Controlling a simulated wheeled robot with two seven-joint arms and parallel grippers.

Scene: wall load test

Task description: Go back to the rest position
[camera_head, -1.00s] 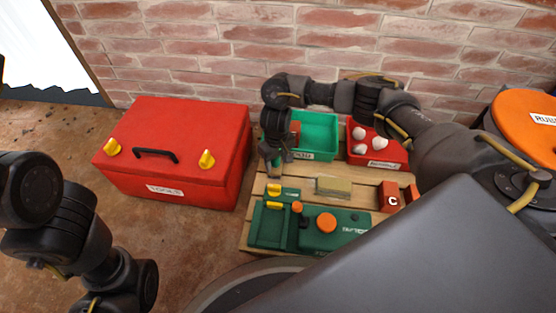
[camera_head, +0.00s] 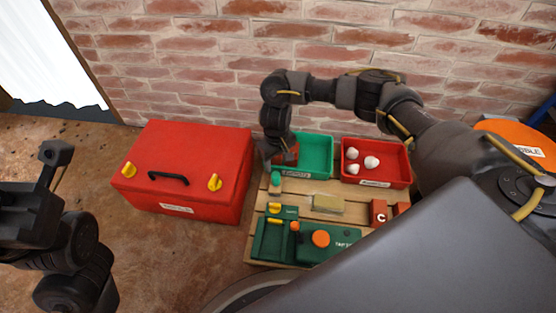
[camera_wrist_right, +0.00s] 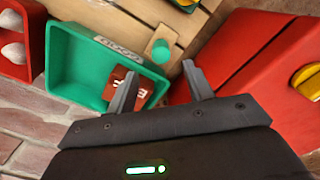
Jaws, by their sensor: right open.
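My right gripper (camera_head: 272,158) is at the left edge of the green bin (camera_head: 318,158), beside the toolbox. In the right wrist view its two fingers (camera_wrist_right: 156,82) are spread with nothing between them. A red lettered block (camera_wrist_right: 128,88) lies in the green bin, partly hidden behind one finger. My left gripper (camera_head: 54,168) is at the left edge of the head view, above the bare floor. Part of it is out of view, so its jaws cannot be read.
A closed red toolbox (camera_head: 190,160) stands left of the pallet (camera_head: 345,192). The pallet carries a red bin (camera_head: 404,170) with white lumps, a green cylinder (camera_head: 276,179), a tan block (camera_head: 327,203), red blocks and a green machine (camera_head: 320,252). A brick wall (camera_head: 330,45) is behind.

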